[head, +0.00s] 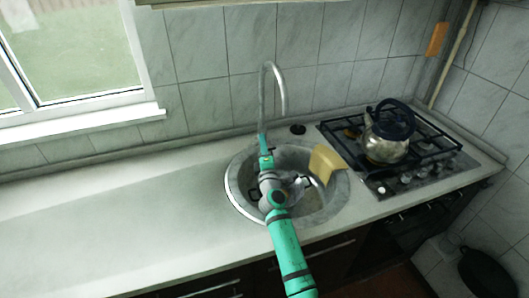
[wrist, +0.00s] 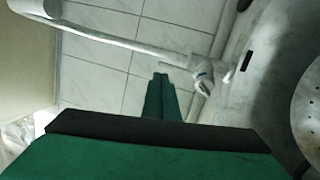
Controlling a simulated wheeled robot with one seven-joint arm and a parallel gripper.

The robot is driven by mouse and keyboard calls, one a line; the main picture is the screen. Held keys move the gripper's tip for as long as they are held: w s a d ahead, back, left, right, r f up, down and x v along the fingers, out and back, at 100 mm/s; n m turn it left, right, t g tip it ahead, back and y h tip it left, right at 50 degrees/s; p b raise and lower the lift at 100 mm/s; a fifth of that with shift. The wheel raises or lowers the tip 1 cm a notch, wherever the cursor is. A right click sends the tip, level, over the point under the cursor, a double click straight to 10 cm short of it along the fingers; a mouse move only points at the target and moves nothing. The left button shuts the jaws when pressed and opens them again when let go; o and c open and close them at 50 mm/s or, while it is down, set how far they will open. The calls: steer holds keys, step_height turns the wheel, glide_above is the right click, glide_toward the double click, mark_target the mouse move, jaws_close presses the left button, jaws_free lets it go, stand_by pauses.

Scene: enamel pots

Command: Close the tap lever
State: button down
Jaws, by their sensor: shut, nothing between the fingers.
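The grey tap (head: 283,92) rises as a tall curved spout at the back of the round sink. In the wrist view the tap (wrist: 120,42) runs from the upper left down to its base, where a small pale part with the lever (wrist: 204,78) shows; its exact angle is hard to make out. My gripper (head: 263,138) is over the sink's back edge, in front of the tap's lower part, and hides the lever in the head view. In the wrist view my gripper (wrist: 160,77) is shut and empty, with its tips just left of the tap base. I cannot tell whether they touch.
The round metal sink (head: 236,182) has a yellow slab-like object (head: 325,162) at its right side. A kettle (head: 388,138) stands on the stove (head: 428,168) to the right. The worktop (head: 130,205) left of the sink is clear. A tiled wall (head: 205,100) is close behind the tap.

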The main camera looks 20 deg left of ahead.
steer(key=s+d+f+m+t+h, duration=0.1)
steer(key=s+d+m, duration=0.3)
steer(key=s, duration=0.5)
steer(key=s+d+f+m+t+h, duration=0.1)
steer(key=s+d+m, duration=0.3)
steer(key=s+m, duration=0.4)
steer(key=s+d+f+m+t+h, duration=0.1)
steer(key=s+d+f+m+h, duration=0.2)
steer(key=s+m, duration=0.3)
steer(key=shift+s+d+h, duration=0.1)
steer(key=shift+s+d, duration=0.1)
steer(key=shift+s, duration=0.7)
steer(key=shift+s+d+h, duration=0.1)
steer(key=shift+s+d, duration=0.15)
steer(key=shift+s, duration=0.65)
steer(key=shift+s+d+h, duration=0.1)
steer(key=shift+s+d, duration=0.1)
steer(key=shift+s, duration=0.7)
steer(key=s+d+f+m+g+h, duration=0.1)
steer(key=s+d+f+m+g, duration=0.1)
steer(key=s, duration=0.9)
steer(key=s+d+f+m+g, duration=0.2)
steer(key=s+d+f, duration=0.2)
steer(key=s, duration=0.8)
steer(key=s+d+f+m+g+h, duration=0.1)
steer(key=s+d, duration=0.4)
steer(key=s, duration=0.7)
steer(key=shift+s+d+f+m+g+h, duration=0.25)
steer(key=shift+f+m+g, duration=0.2)
steer(key=shift+f, duration=0.45)
